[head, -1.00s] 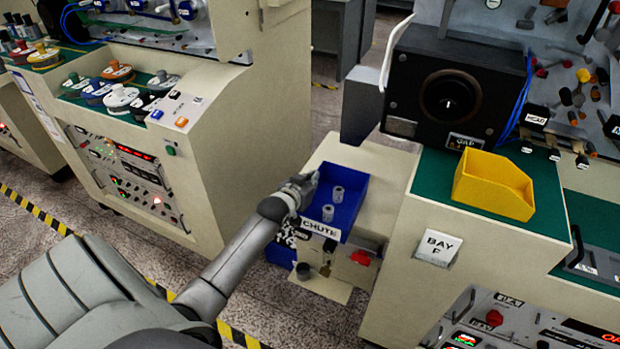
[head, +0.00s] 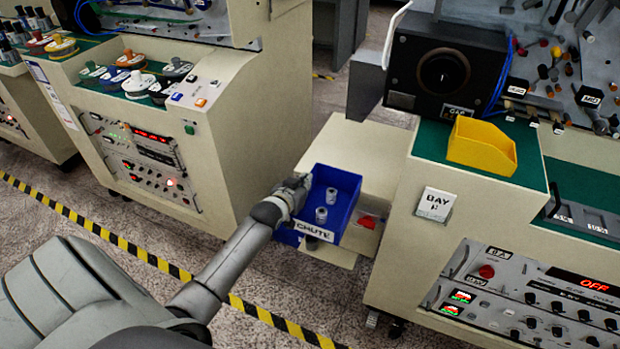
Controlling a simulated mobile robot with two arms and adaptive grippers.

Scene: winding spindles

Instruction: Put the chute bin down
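The chute bin (head: 338,179) is a blue open-topped box with a white CHUTE label on its front. It is in the middle of the head view, with two small grey spools (head: 321,215) standing inside. My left gripper (head: 296,192) is at the bin's left wall and appears shut on it; its fingertips are partly hidden. The bin is in front of a low cream cabinet and hides part of its front; whether its base touches anything cannot be seen. My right gripper is not in view.
A yellow bin (head: 482,147) stands on the green top of the BAY F bench at right. A red knob (head: 367,222) is close by the blue bin's right side. A cream console (head: 160,150) with spools stands at left. Yellow-black tape (head: 130,245) crosses the floor.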

